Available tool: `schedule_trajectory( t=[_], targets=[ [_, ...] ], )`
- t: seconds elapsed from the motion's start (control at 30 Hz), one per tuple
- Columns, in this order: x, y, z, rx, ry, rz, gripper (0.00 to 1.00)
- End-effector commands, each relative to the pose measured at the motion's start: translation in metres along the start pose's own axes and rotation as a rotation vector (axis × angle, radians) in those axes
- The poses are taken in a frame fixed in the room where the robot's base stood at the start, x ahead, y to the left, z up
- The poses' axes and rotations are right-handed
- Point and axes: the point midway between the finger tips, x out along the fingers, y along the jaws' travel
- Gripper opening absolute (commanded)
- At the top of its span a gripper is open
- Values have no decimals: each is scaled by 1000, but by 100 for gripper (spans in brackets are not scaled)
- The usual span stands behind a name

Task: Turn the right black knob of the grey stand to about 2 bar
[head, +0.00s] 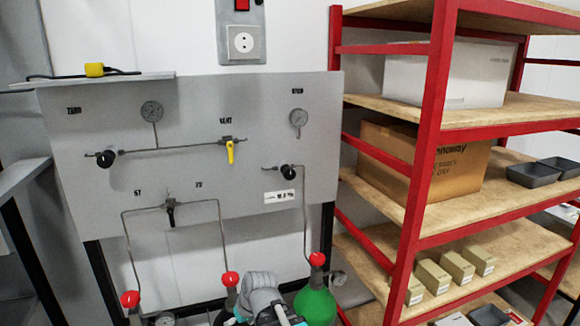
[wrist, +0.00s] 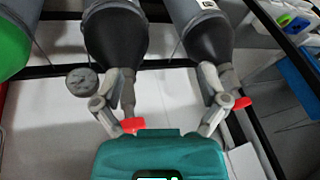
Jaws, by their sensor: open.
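The grey stand (head: 200,185) is an upright panel at left centre in the head view. Its right black knob (head: 288,172) sits on a thin pipe below the right round gauge (head: 298,118); the needle reading is too small to tell. The left black knob (head: 105,158) sits at the panel's left side, below another gauge (head: 152,111). My gripper (wrist: 165,90) is open and empty in the wrist view, over the gas bottles. In the head view my arm's end is low, below the panel and the right knob, well apart from both; its fingertips cannot be made out there.
A yellow valve handle (head: 230,152) and a lower black handle (head: 170,212) are on the panel. A green gas bottle (head: 315,306) with a red knob (head: 317,259) stands below. A red-framed shelf (head: 423,130) with boxes stands right. Space before the right knob is clear.

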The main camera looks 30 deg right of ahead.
Motion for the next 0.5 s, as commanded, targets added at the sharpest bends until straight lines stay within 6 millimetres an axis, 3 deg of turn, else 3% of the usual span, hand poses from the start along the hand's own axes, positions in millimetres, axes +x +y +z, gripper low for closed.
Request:
schedule_trajectory(
  t=[0.03, 0.27, 0.5],
  targets=[
    [-16, 1, -16, -14, 64, -32, 93],
    [-72, 14, -80, -79, 401, -129, 93],
    [-150, 51, -137, -80, 758, -105, 93]
  ],
)
